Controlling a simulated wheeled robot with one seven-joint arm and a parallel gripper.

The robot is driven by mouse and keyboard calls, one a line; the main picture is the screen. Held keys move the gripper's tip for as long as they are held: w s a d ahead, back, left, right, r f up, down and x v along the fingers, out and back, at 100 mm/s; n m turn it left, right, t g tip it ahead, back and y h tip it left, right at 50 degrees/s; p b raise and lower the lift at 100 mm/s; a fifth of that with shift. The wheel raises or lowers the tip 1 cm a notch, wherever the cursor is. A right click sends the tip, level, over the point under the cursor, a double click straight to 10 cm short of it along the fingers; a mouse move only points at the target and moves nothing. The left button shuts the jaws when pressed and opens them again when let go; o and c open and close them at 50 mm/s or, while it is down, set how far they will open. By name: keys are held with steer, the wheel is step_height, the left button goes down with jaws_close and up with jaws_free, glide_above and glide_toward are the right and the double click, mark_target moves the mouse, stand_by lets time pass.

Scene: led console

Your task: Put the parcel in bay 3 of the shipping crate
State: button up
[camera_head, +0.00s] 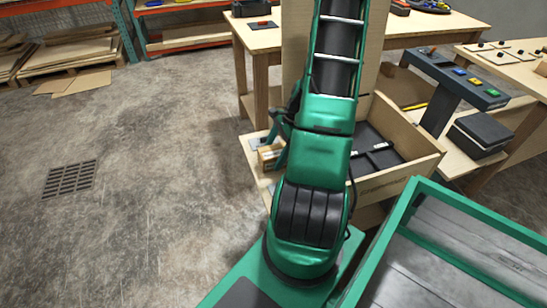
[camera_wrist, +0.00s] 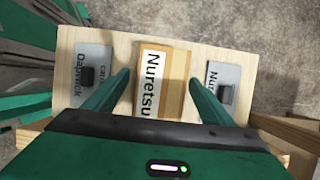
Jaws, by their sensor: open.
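The parcel (camera_wrist: 172,85) is a tan cardboard box with a white label reading "Nuretsu". In the wrist view it lies on a pale wooden board (camera_wrist: 205,62), between the two green fingers of my gripper (camera_wrist: 160,78). The fingers are open, with a gap on each side of the parcel. In the head view a small part of the parcel (camera_head: 269,157) shows left of my arm. The wooden shipping crate (camera_head: 400,178) is right of my arm, with a dark floor and black dividers. My arm hides its left part, and I cannot read any bay numbers.
Grey plates with black knobs flank the parcel, one on the left (camera_wrist: 92,75) and one on the right (camera_wrist: 224,80). A console with coloured buttons (camera_head: 460,75) and a black box (camera_head: 478,133) stand beyond the crate. Open concrete floor lies left.

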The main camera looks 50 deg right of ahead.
steer(key=shift+f, duration=0.2)
stand_by(0.4)
steer(key=c, duration=1.6)
